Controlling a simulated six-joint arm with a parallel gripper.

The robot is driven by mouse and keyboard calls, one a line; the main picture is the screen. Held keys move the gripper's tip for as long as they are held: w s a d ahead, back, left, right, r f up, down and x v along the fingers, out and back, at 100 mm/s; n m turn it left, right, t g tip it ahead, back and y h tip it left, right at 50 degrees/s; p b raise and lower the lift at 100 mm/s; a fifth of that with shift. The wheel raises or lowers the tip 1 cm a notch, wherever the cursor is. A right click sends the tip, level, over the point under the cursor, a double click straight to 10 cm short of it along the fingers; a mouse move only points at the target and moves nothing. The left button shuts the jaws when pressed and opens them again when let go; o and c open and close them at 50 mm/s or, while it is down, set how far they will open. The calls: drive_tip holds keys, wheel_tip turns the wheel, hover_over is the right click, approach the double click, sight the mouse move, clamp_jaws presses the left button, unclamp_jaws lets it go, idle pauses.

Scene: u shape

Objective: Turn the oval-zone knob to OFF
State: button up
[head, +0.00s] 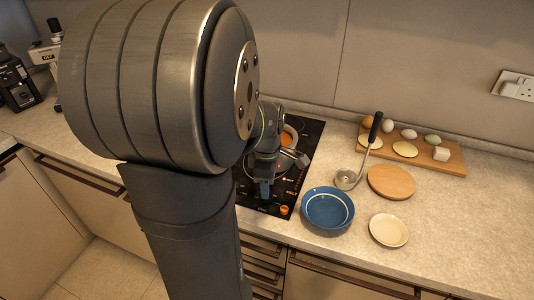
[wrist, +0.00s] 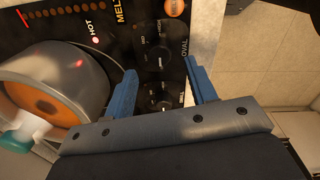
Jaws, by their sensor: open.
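The black cooktop panel (head: 312,135) lies under my arm in the head view. In the wrist view, the dark round oval-zone knob (wrist: 154,36) sits next to the printed word OVAL, with small setting marks around it. Its exact pointer setting is too small to read. A second dark knob (wrist: 160,98) lies nearer my gripper's palm, between the blue fingers. My gripper (wrist: 160,66) is open with nothing held. Its fingertips are just short of the OVAL-labelled knob in the picture. In the head view, my gripper (head: 265,188) is over the cooktop's front part.
A steel pot (wrist: 60,75) with orange contents stands on the cooktop beside my left finger. A red HOT light (wrist: 95,40) is lit. An orange round knob (wrist: 175,8) is at the panel's end.

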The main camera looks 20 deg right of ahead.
wheel_tip(320, 180, up, 12)
drive_tip(key=shift+s+a+r, duration=0.15)
drive_tip(key=shift+s+a, duration=0.05)
drive_tip(key=shift+s, duration=0.1)
idle(0.3)
drive_tip(key=f, duration=1.7)
drive_tip(key=shift+w+d+f, duration=0.25)
drive_tip(key=shift+w+f, duration=0.05)
drive_tip(key=shift+w, duration=0.05)
drive_tip(key=shift+r, duration=0.1)
